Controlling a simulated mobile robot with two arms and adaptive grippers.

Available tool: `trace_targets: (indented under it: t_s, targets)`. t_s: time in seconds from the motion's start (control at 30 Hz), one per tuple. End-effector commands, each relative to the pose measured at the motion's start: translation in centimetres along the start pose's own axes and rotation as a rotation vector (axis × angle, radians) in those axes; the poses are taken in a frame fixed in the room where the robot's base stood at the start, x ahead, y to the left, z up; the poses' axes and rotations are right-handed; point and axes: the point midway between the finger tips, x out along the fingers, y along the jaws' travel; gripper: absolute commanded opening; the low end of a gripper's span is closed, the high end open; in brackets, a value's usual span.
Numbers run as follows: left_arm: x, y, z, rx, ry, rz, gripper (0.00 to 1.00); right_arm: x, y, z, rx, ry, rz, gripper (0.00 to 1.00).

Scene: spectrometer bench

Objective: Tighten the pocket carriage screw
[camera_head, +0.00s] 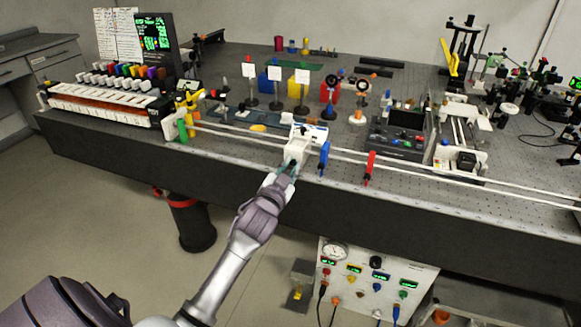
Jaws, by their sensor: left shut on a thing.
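A white carriage (299,148) sits on the white rail (344,155) along the front of the bench. My left gripper (283,175) reaches up from the lower left to the carriage's near side. Its fingers are shut at the carriage's front, where its screw would be. The fingers hide the screw, so I cannot see its head or how far in it is. My right gripper is not in view.
A blue clamp (324,158) stands close right of the carriage, and a red one (369,168) farther right. A green and yellow rail end (183,125) is at left. Several optics posts (276,95) stand behind. The floor at front left is mostly clear.

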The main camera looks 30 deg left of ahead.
Motion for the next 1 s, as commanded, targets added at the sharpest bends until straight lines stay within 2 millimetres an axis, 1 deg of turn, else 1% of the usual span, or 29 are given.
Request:
trace_targets:
  t_s: [0.17,0.37,1.0]
  targets:
    - [0.0,0.0,-0.1,0.058,-0.001,0.001,0.0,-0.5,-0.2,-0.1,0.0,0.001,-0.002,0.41]
    - [0.0,-0.1,-0.1,0.192,-0.002,0.002,0.0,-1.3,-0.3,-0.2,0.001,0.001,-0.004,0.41]
    - [0.0,-0.1,-0.1,0.795,-0.002,0.002,0.0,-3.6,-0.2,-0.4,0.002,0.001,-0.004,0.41]
